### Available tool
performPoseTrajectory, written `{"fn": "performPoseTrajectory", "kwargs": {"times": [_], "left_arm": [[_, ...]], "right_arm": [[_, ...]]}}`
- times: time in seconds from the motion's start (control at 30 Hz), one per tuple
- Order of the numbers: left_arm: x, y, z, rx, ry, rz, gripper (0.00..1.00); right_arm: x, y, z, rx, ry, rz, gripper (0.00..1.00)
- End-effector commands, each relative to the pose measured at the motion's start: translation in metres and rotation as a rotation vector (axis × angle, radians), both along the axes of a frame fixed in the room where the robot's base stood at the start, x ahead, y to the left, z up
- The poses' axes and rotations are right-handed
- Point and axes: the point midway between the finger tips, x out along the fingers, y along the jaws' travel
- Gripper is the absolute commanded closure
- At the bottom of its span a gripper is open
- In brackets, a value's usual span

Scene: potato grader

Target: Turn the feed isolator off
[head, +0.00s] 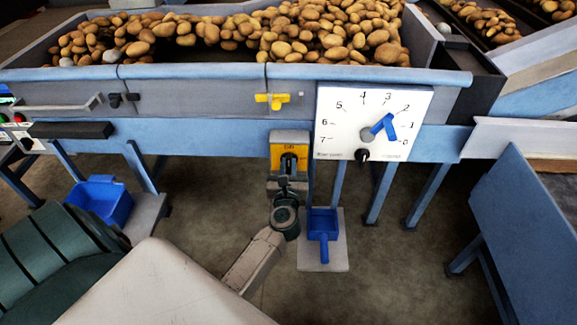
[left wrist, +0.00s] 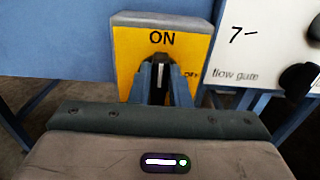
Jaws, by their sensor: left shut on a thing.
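The feed isolator (head: 289,140) is a grey box with a yellow plate on the blue frame below the potato bed. In the left wrist view, its plate (left wrist: 128,50) reads ON at the top, with a small, partly hidden OFF at the right. Its dark handle, with a pale stripe, stands upright towards ON. My left gripper (head: 288,166) reaches it from below and in front. The left wrist view shows its fingers (left wrist: 161,82) on both sides of the handle, shut on it. The fingers hide the lower part of the handle. My right gripper is not in view.
The white flow gate dial panel (head: 345,104), with a blue pointer and black knob, is just right of the isolator. A yellow valve handle (head: 272,101) is above. A blue scoop (head: 323,224) sits below, and a blue bin (head: 101,201) stands left.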

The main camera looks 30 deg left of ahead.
Motion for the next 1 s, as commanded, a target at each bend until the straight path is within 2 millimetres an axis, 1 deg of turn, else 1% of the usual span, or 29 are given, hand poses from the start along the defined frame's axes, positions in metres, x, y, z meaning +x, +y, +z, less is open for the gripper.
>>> {"fn": "performPoseTrajectory", "kwargs": {"times": [0.17,0.23,0.37,0.5,0.57,1.0], "left_arm": [[0.000,-0.001,0.001,0.022,0.014,0.000,1.00],[0.000,-0.001,0.001,0.041,0.026,0.000,1.00],[0.001,-0.002,0.002,0.100,0.063,0.000,1.00],[0.002,-0.003,0.003,0.192,0.120,0.000,1.00],[0.002,-0.004,0.003,0.238,0.149,0.000,1.00],[0.006,-0.010,-0.001,0.595,0.367,-0.001,1.00]], "right_arm": [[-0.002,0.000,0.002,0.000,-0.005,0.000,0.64],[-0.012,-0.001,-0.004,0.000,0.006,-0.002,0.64],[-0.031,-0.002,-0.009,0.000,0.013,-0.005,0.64],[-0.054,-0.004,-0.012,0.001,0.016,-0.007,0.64],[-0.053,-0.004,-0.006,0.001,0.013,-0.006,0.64],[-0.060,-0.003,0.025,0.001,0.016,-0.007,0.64]]}}
